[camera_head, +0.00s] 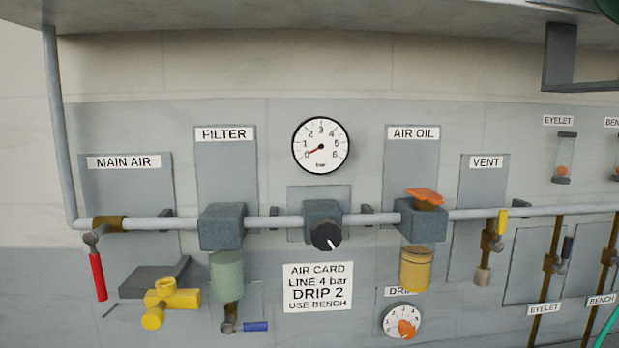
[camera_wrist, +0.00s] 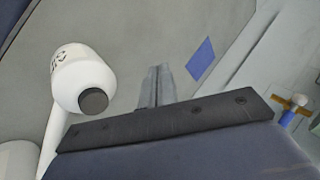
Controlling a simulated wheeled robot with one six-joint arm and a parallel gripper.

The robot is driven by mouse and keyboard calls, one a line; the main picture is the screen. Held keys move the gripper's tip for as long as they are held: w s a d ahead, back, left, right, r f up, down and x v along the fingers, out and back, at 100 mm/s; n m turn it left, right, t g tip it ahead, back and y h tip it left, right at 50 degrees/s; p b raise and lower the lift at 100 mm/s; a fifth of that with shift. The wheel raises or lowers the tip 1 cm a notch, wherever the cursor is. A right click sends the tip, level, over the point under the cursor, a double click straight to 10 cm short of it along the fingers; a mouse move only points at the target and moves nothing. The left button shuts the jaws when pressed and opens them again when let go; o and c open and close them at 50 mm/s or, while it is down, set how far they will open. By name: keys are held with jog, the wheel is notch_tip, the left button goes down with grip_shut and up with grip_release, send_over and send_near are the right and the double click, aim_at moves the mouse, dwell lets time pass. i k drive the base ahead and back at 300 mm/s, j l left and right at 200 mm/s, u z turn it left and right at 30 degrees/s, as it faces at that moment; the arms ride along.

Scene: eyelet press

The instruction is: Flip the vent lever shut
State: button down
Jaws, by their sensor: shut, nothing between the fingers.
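The vent lever (camera_head: 502,221) is a short yellow handle pointing up on a brass valve (camera_head: 487,240). The valve hangs from the grey pipe below the VENT label (camera_head: 486,162), with a pale stub at its lower end. My gripper shows only in the wrist view, where its grey fingers (camera_wrist: 157,86) are together and empty beyond a dark bar. The vent lever cannot be made out in the wrist view, and my gripper is not in the head view. It is not touching anything that I can see.
Left of the vent are the AIR OIL unit (camera_head: 416,268), gauge (camera_head: 321,146) with its needle near zero, black knob (camera_head: 326,236), filter bowl (camera_head: 227,276) and red lever (camera_head: 98,276). A black-handled valve (camera_head: 567,248) stands right. A grey bracket (camera_head: 575,65) overhangs the upper right.

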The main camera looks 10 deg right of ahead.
aim_at(497, 246)
jog(key=z, duration=1.25)
jog(key=u, duration=1.25)
jog(key=z, duration=1.1)
